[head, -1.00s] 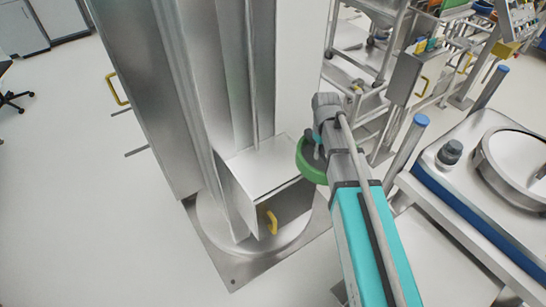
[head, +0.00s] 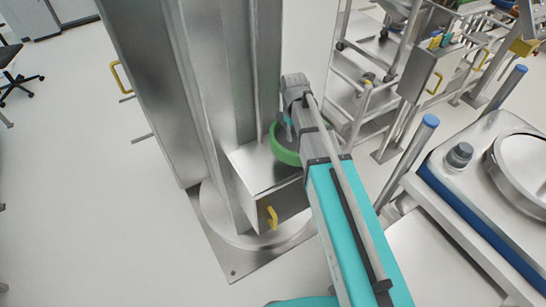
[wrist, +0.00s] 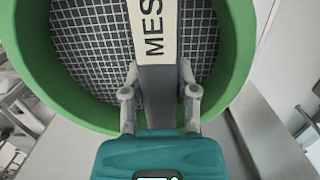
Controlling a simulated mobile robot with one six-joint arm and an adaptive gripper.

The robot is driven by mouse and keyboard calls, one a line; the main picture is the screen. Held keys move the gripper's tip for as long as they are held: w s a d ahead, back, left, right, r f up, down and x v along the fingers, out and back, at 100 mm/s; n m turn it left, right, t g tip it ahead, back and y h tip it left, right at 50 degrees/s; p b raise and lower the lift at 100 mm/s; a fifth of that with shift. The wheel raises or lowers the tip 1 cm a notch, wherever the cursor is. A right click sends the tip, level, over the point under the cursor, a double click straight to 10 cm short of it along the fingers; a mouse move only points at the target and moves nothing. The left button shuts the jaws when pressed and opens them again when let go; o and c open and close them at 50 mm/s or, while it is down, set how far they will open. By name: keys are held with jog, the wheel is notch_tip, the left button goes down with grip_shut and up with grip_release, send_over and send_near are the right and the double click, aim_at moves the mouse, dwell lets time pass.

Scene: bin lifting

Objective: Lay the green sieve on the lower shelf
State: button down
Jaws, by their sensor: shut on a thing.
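The green sieve (head: 287,157) is a round green ring with a wire mesh. It shows partly behind my arm in the head view, in front of the column and over the right part of a metal box top. In the wrist view the sieve (wrist: 30,75) fills the upper part. A pale bar lettered "MES" crosses it, and my gripper (wrist: 158,72) is shut on this bar from both sides. In the head view the fingers are mostly hidden. A low flat metal surface (head: 430,250), perhaps the lower shelf, lies at the lower right, below a blue-edged top.
A tall steel column (head: 150,90) stands at the left. The metal box (head: 260,170) with a yellow handle is at its foot. Blue-capped posts (head: 408,155) rise beside the blue-edged machine (head: 480,180). Open floor lies left.

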jog(key=shift+s+a, duration=0.1)
jog(key=shift+a, duration=0.05)
jog(key=s+a+r+p, duration=0.2)
jog(key=s+a, duration=0.1)
jog(key=s, duration=0.3)
jog(key=s+a+r+p, duration=0.2)
jog(key=s+a, duration=0.2)
jog(key=s, duration=0.3)
jog(key=shift+s, duration=0.2)
jog(key=w+a+f+b, duration=0.2)
jog(key=w+f+b, duration=0.7)
jog(key=w, duration=0.4)
dwell(0.3)
